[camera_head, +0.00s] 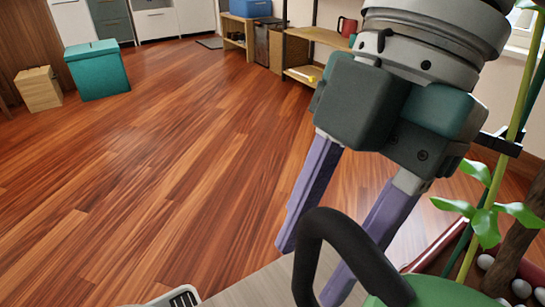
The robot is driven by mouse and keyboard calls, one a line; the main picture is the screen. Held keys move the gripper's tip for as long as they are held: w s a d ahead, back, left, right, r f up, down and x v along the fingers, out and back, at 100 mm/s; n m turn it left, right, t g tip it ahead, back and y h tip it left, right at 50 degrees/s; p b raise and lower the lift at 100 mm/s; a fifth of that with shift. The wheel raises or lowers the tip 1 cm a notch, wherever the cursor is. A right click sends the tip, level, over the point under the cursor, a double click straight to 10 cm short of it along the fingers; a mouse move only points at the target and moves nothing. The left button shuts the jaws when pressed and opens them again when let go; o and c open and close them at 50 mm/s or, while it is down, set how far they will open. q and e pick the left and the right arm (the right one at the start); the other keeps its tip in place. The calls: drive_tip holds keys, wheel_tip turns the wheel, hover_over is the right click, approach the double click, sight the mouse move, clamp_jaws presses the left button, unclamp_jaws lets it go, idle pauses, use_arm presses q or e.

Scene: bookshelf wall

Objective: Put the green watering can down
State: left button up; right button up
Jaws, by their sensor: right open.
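The green watering can (432,292) is at the bottom right of the head view. Only the top of its green body and its black arched handle (345,232) show; its base is out of frame, so I cannot tell what it rests on. My right gripper (310,272) comes down from the upper right, its two purple fingers apart. The handle crosses in front of the lower part of the fingers, and the fingers are not closed on it. My left gripper is not in view.
A pale wooden surface (255,285) lies below the fingers. A leafy potted plant (486,226) with pebbles stands close on the right. A teal box (98,70) and a wooden crate (38,90) stand far left. A wooden shelf (322,37) is at the back. The wooden floor between is clear.

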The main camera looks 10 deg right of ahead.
drive_tip(key=p+v, duration=0.5)
drive_tip(key=v, duration=0.7)
